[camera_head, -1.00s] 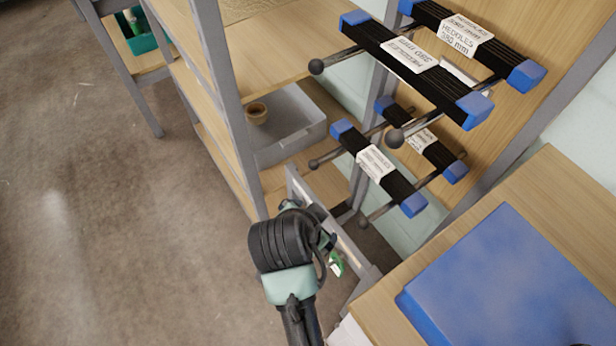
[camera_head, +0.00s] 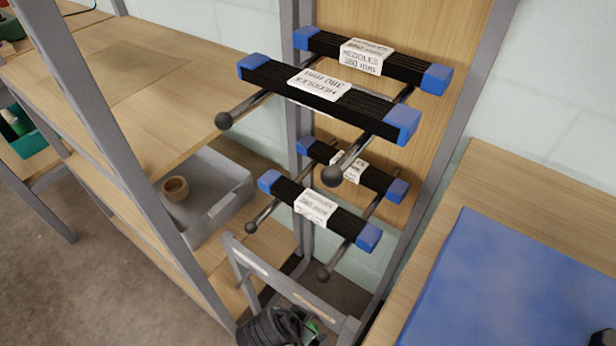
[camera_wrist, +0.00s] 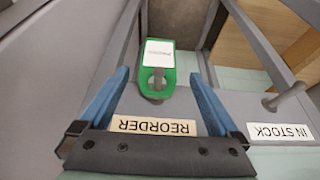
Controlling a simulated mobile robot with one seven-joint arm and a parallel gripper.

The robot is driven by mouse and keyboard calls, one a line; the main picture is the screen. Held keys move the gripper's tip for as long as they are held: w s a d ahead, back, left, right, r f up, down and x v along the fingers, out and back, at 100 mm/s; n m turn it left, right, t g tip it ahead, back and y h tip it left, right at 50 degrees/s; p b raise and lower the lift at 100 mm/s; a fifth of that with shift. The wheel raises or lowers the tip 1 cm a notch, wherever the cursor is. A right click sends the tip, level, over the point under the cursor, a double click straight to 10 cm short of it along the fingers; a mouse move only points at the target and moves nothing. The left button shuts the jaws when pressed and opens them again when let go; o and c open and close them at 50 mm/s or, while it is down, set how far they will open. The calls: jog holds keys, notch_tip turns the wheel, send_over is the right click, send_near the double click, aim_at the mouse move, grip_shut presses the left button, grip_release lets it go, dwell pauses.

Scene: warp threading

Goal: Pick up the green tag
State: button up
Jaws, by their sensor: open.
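The green tag (camera_wrist: 170,91) with a white label hangs on a peg in the wrist view, above a strip reading REORDER (camera_wrist: 154,125). A sliver of green (camera_head: 312,327) shows beside my arm at the bottom of the head view. My gripper (camera_wrist: 158,74) is open, with one blue finger on each side of the tag. The tag appears between the fingertips, and I cannot tell whether they touch it. In the head view the fingers are hidden at the bottom edge.
An IN STOCK label (camera_wrist: 280,132) and another peg (camera_wrist: 284,97) are at the right. Heddle bundles (camera_head: 330,98) lie on rods above the grey rail frame (camera_head: 270,270). A grey bin (camera_head: 215,200) stands on the shelf at left, and a blue mat (camera_head: 520,290) lies at right.

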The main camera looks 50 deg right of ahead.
jog(key=x, duration=0.2)
jog(key=b+x, duration=0.1)
jog(key=x, duration=0.1)
jog(key=shift+s+a+f, duration=0.1)
jog(key=shift+s+a, duration=0.05)
jog(key=shift+s, duration=0.05)
jog(key=c, duration=1.4)
jog(key=shift+r, duration=0.5)
jog(key=a, duration=0.6)
jog(key=s+a+p, duration=0.1)
jog(key=a, duration=0.5)
jog(key=a+p, duration=0.1)
jog(key=a, duration=0.5)
jog(key=shift+s+r, duration=0.15)
jog(key=shift+r, duration=0.15)
